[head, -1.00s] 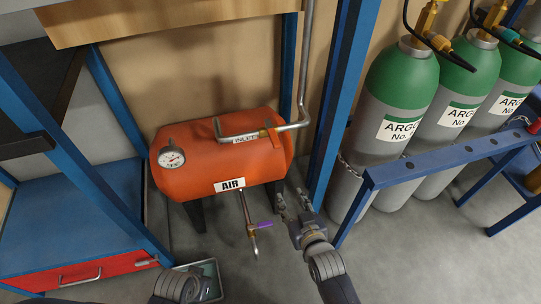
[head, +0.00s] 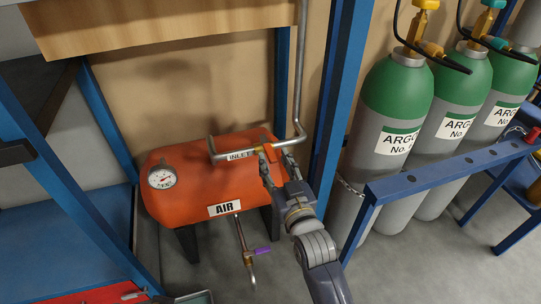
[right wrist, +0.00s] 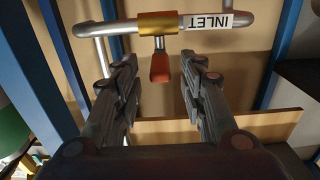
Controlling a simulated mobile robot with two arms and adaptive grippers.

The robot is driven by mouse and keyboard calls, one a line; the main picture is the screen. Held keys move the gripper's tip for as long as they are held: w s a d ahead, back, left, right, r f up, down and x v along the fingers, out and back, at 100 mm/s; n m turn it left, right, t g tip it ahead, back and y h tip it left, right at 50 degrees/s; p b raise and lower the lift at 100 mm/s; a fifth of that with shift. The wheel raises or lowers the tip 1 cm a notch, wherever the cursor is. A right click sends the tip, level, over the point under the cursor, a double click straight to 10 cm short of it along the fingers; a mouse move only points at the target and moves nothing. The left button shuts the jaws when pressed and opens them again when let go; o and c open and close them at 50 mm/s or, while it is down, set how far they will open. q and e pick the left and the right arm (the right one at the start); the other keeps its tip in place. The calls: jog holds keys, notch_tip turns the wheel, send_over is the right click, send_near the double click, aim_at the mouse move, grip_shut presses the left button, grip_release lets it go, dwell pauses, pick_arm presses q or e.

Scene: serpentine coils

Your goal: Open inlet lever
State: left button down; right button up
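The inlet lever is a short orange-red handle (right wrist: 159,68) on a brass valve (right wrist: 158,24) in the pipe labelled INLET. The pipe (head: 230,155) runs above the orange air tank (head: 185,190) in the head view. My right gripper (head: 276,156) is open, with its fingers pointing at the valve. In the right wrist view its fingertips (right wrist: 160,60) stand on either side of the lever, with visible gaps. The fingers partly hide the valve and lever in the head view. My left gripper is not in view.
A lower outlet pipe with a purple handle (head: 262,251) hangs under the tank. A blue post (head: 335,110) stands right of the tank. Green and grey argon cylinders (head: 395,125) stand behind a blue rail (head: 440,175) at right. A gauge (head: 162,178) sits on the tank's left.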

aim_at(267, 145)
jog(key=shift+b+x, duration=0.3)
jog(key=shift+x, duration=1.75)
grip_shut()
